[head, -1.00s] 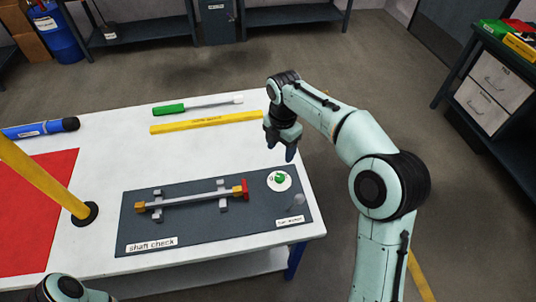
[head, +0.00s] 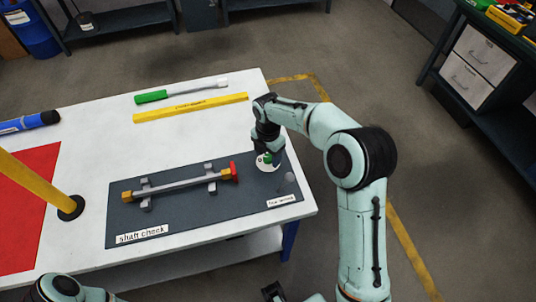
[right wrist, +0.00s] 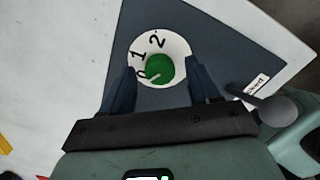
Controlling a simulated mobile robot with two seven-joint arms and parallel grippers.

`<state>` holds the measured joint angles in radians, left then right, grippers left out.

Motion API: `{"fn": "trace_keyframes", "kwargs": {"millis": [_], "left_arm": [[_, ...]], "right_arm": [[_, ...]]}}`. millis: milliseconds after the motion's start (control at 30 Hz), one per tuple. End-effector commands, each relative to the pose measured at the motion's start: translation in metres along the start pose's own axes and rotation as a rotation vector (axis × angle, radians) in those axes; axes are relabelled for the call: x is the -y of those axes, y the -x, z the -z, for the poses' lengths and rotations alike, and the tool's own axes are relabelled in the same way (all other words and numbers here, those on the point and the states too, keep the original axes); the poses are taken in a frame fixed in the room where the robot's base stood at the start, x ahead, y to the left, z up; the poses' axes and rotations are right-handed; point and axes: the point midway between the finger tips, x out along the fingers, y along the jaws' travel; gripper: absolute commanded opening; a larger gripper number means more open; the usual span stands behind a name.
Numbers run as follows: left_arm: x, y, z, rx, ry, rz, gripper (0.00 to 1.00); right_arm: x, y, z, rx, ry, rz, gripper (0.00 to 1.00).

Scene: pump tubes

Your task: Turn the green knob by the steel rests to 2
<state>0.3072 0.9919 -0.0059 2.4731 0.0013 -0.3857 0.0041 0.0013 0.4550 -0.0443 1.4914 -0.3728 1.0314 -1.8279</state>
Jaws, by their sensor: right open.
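The green knob (head: 268,158) sits on a round white dial at the right end of the dark shaft check board, beside the steel rests (head: 211,178). In the right wrist view the knob (right wrist: 159,69) shows a pale line pointing down-left toward the 0 mark, with 1 and 2 further round the dial (right wrist: 177,45). My right gripper (right wrist: 161,72) is open, with one finger on each side of the knob and gaps between. In the head view my right gripper (head: 267,150) partly hides the knob and dial. My left gripper is out of view.
A shaft (head: 180,184) with an orange end and a red end lies across the rests. A short grey post (head: 289,179) stands right of the dial. A yellow pole (head: 38,184) rises at the left. A yellow bar (head: 190,107) and green-handled tool (head: 152,97) lie behind.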

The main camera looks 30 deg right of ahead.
Motion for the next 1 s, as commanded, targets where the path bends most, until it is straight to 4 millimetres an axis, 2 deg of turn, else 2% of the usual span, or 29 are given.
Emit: {"fn": "trace_keyframes", "kwargs": {"millis": [267, 433, 767, 1000], "left_arm": [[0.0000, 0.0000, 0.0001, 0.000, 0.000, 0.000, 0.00], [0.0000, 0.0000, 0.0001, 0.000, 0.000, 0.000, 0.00], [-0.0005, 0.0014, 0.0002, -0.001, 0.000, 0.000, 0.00], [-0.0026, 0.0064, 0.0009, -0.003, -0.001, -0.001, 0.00]], "right_arm": [[0.0001, -0.0014, 0.0000, 0.000, 0.000, 0.001, 0.61], [0.0000, -0.0012, 0.0001, 0.000, 0.000, 0.000, 0.06], [0.0000, -0.0007, 0.0002, 0.000, -0.029, 0.001, 0.05], [0.0000, -0.0003, 0.0002, -0.001, -0.154, 0.002, 0.05]]}}
